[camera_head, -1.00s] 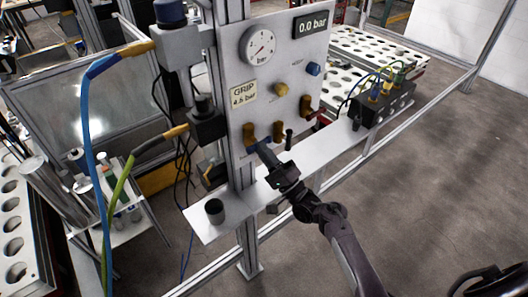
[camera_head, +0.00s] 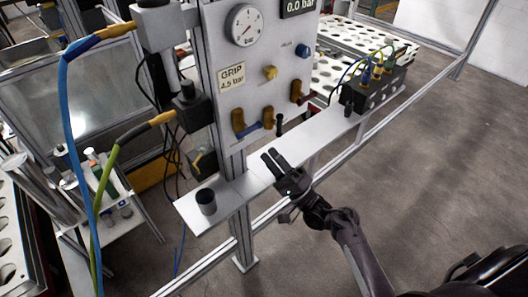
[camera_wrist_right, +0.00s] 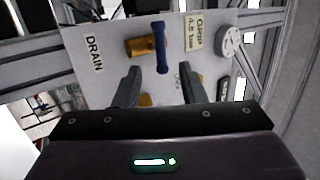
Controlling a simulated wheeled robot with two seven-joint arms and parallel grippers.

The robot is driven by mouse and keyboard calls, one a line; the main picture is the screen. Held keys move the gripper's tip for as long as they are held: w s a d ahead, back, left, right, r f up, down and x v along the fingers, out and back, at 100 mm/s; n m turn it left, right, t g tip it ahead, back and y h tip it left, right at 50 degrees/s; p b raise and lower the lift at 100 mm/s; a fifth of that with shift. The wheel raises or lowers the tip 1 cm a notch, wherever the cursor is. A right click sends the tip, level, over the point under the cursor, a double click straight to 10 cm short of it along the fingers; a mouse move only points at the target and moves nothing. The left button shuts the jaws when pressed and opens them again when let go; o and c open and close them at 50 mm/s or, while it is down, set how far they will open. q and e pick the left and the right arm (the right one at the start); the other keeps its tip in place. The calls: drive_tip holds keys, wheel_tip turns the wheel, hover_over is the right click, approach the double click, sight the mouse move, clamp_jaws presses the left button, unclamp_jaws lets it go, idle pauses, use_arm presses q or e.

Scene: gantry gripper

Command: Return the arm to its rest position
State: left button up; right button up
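My right gripper (camera_head: 272,161) is open and empty in front of the panel's lower edge, over the narrow shelf. Its two fingers also show apart in the right wrist view (camera_wrist_right: 157,88), with nothing between them. Beyond them is a brass valve (camera_wrist_right: 140,47) with a blue handle (camera_wrist_right: 161,48), beside a DRAIN label. In the head view the blue handle (camera_head: 251,130) sits low on the panel, clear of the fingers. My left gripper is not in view.
The upright panel (camera_head: 232,98) carries a gauge (camera_head: 244,25) and knobs. The shelf (camera_head: 325,132) holds a dark cup (camera_head: 206,201) and a black valve block (camera_head: 370,90) with hoses. A blue hose (camera_head: 69,140) hangs at left.

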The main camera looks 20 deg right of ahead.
drive_tip(key=shift+s+d+f, duration=0.1)
drive_tip(key=shift+s, duration=0.05)
idle(0.3)
drive_tip(key=s+a+f+n+g+h+b, duration=0.1)
drive_tip(key=s+a+f+n+g+h, duration=0.25)
drive_tip(key=f, duration=1.45)
drive_tip(key=s+f+n+g+h+b, duration=0.2)
drive_tip(key=s+f+g+h, duration=0.3)
drive_tip(key=f, duration=1.3)
drive_tip(key=s+d+f+n+g+b, duration=0.1)
drive_tip(key=s+f+n+g, duration=0.35)
drive_tip(key=s+f, duration=0.9)
drive_tip(key=s+d+f+n+g+h, duration=0.1)
drive_tip(key=s+f+g, duration=0.1)
drive_tip(key=s, duration=0.5)
drive_tip(key=s+d+f+n+g+h+b, duration=0.1)
drive_tip(key=s+f+g, duration=0.2)
drive_tip(key=s, duration=0.4)
drive_tip(key=s+d+f+n+g+h, duration=0.1)
drive_tip(key=s+d+f+g, duration=0.1)
drive_tip(key=s+f, duration=0.2)
drive_tip(key=s, duration=0.2)
drive_tip(key=shift+s+f+n+g, duration=0.15)
drive_tip(key=shift+s+n+g, duration=0.15)
drive_tip(key=shift+s+n, duration=0.1)
drive_tip(key=shift+h, duration=0.25)
